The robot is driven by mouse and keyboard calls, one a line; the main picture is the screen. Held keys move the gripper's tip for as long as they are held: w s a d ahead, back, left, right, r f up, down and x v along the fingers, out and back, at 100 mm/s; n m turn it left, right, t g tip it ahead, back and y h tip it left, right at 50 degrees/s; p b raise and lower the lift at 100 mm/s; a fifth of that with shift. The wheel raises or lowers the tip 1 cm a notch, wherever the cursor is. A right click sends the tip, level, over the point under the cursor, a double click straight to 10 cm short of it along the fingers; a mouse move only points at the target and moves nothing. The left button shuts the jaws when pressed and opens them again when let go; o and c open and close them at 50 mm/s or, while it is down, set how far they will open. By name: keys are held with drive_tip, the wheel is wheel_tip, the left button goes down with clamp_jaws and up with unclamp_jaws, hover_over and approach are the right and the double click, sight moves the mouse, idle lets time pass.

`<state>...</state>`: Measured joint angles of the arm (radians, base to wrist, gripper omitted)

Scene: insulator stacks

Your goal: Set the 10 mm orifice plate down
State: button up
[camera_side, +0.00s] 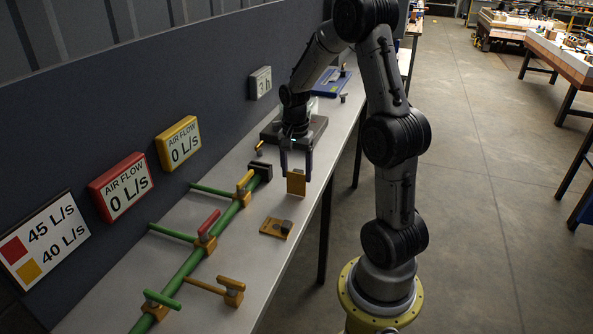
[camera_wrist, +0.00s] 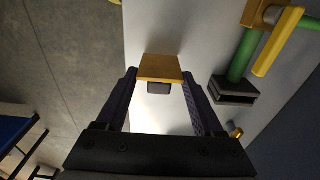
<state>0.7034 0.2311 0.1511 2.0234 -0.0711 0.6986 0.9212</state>
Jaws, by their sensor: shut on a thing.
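My gripper (camera_side: 296,172) points down over the bench and is shut on an upright yellow-orange plate (camera_side: 297,185). In the wrist view the plate (camera_wrist: 160,66) sits between the tips of my two fingers, with a dark block (camera_wrist: 159,88) on its near side. I cannot read any size on it, nor tell whether its lower edge touches the bench. A second orange plate (camera_side: 272,227) with a dark block on it lies flat on the bench, nearer the side camera.
A green pipe (camera_side: 190,263) with yellow and red handled valves runs along the bench (camera_side: 228,298) to a dark end block (camera_side: 262,171). A dark grey base (camera_side: 314,130) stands behind my gripper. Wall signs read 45 L/s, 40 L/s and AIR FLOW 0 L/s. The bench's front edge is close.

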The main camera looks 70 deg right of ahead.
drive_tip(key=shift+f, duration=0.15)
drive_tip(key=o, duration=1.5)
drive_tip(key=shift+c, duration=0.2)
wheel_tip(320, 180, up, 12)
drive_tip(key=s+a+r+n+t, duration=0.1)
drive_tip(key=a+r+n, duration=0.1)
drive_tip(key=a+n, duration=0.3)
drive_tip(key=s+a+r+n+t, duration=0.1)
drive_tip(key=a+r+n, duration=0.1)
drive_tip(key=a, duration=0.6)
drive_tip(key=s+a+f+n+t, duration=0.1)
drive_tip(key=s+a+n+t, duration=0.2)
drive_tip(key=s+a+n, duration=0.5)
drive_tip(key=a+n, duration=0.3)
drive_tip(key=shift+s+t+y, duration=0.3)
drive_tip(key=shift+a, duration=0.1)
